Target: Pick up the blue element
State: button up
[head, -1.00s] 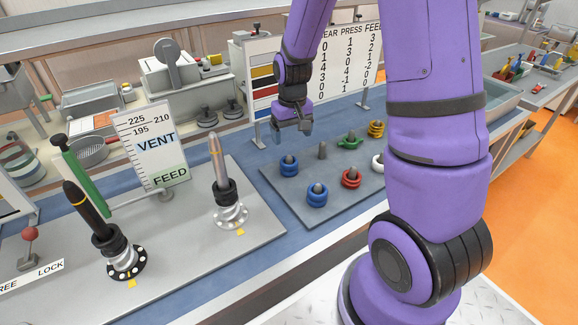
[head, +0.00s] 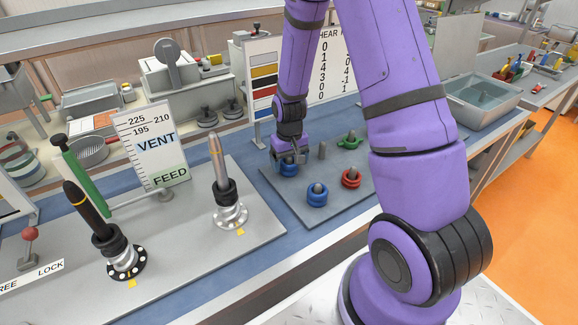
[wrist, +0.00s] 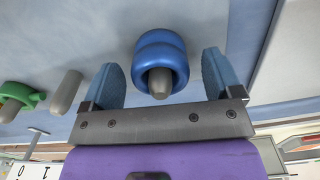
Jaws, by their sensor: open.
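A blue element (head: 288,171), made of stacked rings, sits on a grey peg at the far left of the grey peg board. My gripper (head: 289,158) is just above it, partly covering it in the head view. In the wrist view, the blue element (wrist: 160,50) lies between the two spread blue fingertips of my gripper (wrist: 163,72), with a gap on either side. The peg tip pokes out of its middle. A second blue element (head: 317,198) sits on a peg at the board's near side, apart from my gripper.
A bare grey peg (head: 322,151), a green element (head: 350,141) and a red element (head: 351,179) share the board. A metal fixture with a pointed rod (head: 222,190) stands left of the board. A chart panel (head: 330,70) stands behind.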

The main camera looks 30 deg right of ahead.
jog(key=shift+f, duration=0.7)
jog(key=c, duration=1.1)
jog(key=shift+r, duration=0.15)
